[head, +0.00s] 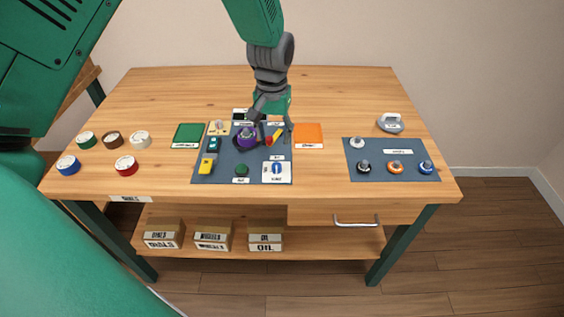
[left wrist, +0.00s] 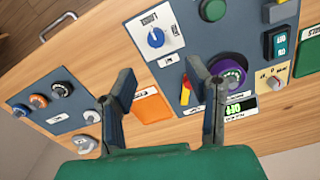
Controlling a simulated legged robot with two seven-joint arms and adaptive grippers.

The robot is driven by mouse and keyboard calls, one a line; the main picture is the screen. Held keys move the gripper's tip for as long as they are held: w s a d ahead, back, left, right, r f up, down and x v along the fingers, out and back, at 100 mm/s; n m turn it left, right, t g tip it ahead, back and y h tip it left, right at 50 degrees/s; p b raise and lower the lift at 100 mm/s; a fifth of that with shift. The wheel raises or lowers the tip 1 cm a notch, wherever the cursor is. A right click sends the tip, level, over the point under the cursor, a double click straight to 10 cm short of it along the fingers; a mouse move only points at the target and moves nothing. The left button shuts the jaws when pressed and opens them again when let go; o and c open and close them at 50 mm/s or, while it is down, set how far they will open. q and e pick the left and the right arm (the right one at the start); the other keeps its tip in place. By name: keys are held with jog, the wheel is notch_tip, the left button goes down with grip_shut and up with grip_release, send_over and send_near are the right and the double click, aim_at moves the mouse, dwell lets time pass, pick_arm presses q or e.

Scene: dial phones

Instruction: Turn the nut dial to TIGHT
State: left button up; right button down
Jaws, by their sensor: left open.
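The nut dial is a blue knob with a white mark on a white plate (head: 278,173), at the front right of the dark panel (head: 222,173). In the left wrist view the knob (left wrist: 156,39) is at upper middle, its plate lettering turned and too small to read surely. My left gripper (head: 271,127) is over the back of the panel, behind the nut dial and apart from it. In the left wrist view its two fingers (left wrist: 160,80) are spread with nothing between them. My right gripper is not in view.
A purple dial (left wrist: 230,72) is close by one left finger. A red-and-yellow item (left wrist: 186,92), a green button (head: 241,169) and a yellow switch (head: 206,165) are also on the panel. An orange tray (head: 316,136) lies right of it. A second panel (head: 375,174) holds several knobs.

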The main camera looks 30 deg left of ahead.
aim_at(277, 165)
pick_arm(q)
jog(key=f, duration=0.3)
jog(key=d+f, duration=0.1)
jog(key=f, duration=0.6)
jog(key=shift+d+f, duration=0.15)
jog(key=shift+f, duration=0.25)
jog(key=shift+a+f, duration=0.2)
jog(key=shift+a, duration=0.3)
jog(key=c, duration=1)
jog(key=shift+d+r, duration=0.1)
jog(key=shift+d, duration=0.15)
grip_shut()
